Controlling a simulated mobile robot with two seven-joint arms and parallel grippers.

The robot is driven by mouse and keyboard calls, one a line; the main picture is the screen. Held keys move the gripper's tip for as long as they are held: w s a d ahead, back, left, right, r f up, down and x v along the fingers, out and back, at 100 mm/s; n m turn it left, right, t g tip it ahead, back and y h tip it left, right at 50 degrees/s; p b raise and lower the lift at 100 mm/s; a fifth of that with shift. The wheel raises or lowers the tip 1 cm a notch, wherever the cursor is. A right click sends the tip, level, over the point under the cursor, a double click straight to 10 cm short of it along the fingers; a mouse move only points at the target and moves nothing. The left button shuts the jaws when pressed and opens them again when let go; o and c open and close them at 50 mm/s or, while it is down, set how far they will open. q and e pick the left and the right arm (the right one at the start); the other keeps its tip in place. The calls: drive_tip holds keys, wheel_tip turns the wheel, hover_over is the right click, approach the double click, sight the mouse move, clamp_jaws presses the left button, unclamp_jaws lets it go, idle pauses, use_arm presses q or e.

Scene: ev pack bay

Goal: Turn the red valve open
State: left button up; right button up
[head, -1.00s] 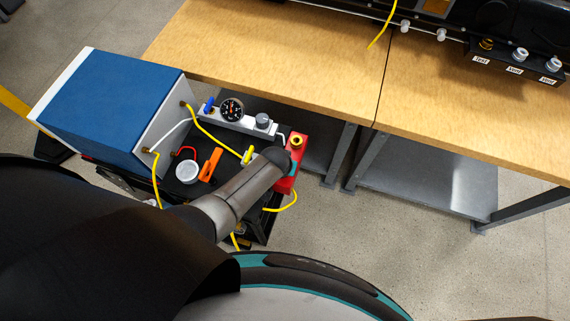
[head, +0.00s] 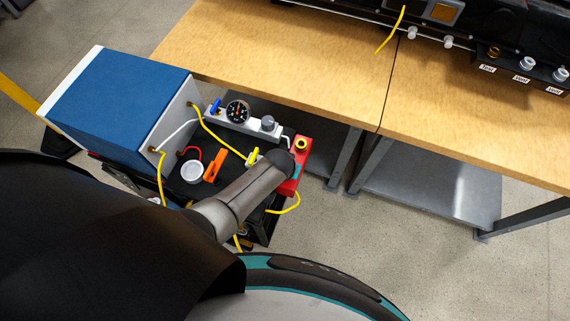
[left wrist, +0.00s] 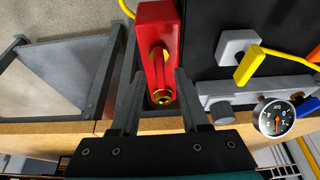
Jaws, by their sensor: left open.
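A red block (head: 301,148) with a brass ring on top stands at the right end of the black cart. It also shows in the left wrist view (left wrist: 157,30), with a yellow-gold stem and a brass fitting (left wrist: 163,97) at its near end. Contact cannot be told. In the head view my left arm hides the gripper's fingers. My right gripper is out of view.
A blue box (head: 120,95), orange handle (head: 214,166) and yellow hoses crowd the cart. A wooden bench (head: 280,60) stands behind; floor is clear at right.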

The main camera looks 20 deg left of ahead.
use_arm(q)
drive_tip(key=p+v, duration=0.5)
drive_tip(key=v, duration=0.9)
drive_tip(key=shift+s, duration=0.1)
